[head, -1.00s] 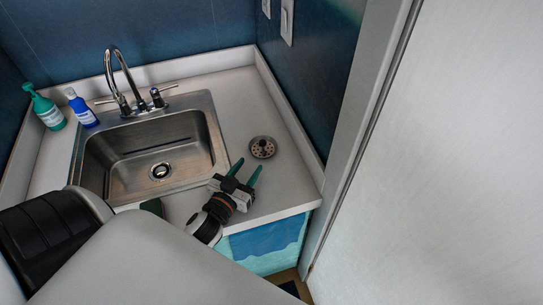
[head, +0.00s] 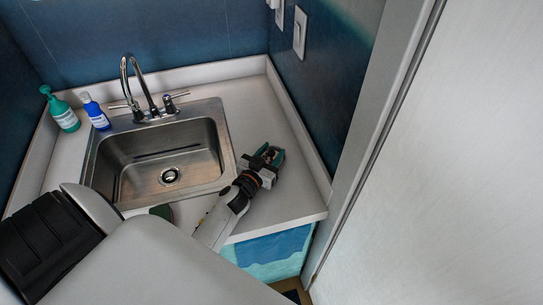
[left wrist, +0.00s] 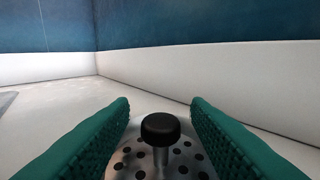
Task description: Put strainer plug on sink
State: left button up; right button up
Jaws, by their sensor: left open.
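The strainer plug shows in the left wrist view as a round metal disc with holes and a black knob (left wrist: 160,127) on a short stem. It sits on the counter to the right of the sink. My left gripper (head: 269,154) is open, with its green fingers on either side of the knob and a gap on each side. In the head view the gripper mostly hides the plug. The steel sink (head: 130,181) is to the left of the gripper, with its drain (head: 169,175) in the basin floor. My right gripper is not in view.
A curved faucet (head: 137,82) with two handles stands behind the sink. A green bottle (head: 64,113) and a blue bottle (head: 95,112) stand at the back left. The white counter (head: 284,195) has a raised back edge along the walls. A pale panel (head: 440,180) rises at the right.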

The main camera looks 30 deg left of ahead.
pick_arm(q)
jog(key=shift+w, duration=0.2)
grip_shut()
